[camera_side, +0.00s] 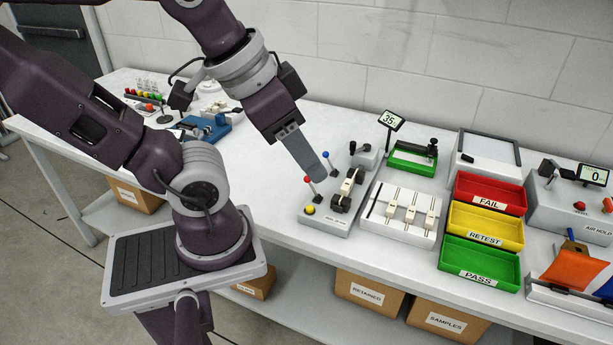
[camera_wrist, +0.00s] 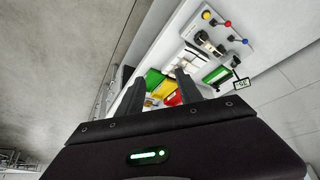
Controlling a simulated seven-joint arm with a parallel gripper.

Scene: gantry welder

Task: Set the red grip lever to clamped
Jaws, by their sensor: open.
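The red grip lever (camera_side: 307,180) is a thin lever with a red ball on top, at the left of a grey fixture panel (camera_side: 325,225). Its red knob also shows in the wrist view (camera_wrist: 228,23). A blue-knobbed lever (camera_side: 326,155) stands behind it, with a yellow knob (camera_side: 310,210) in front. My gripper (camera_side: 320,177) points down over the panel, its fingers appearing between the red and blue knobs in the side view. In the wrist view my gripper (camera_wrist: 160,79) has its two fingers apart and nothing between them; the red knob lies well beyond them. Contact is not visible.
Dark rollers (camera_side: 347,189) stand right of the red lever. A white slider panel (camera_side: 402,214), a green-based device (camera_side: 412,158) and red, yellow and green bins (camera_side: 485,225) lie further right. The bench left of the panel is clear.

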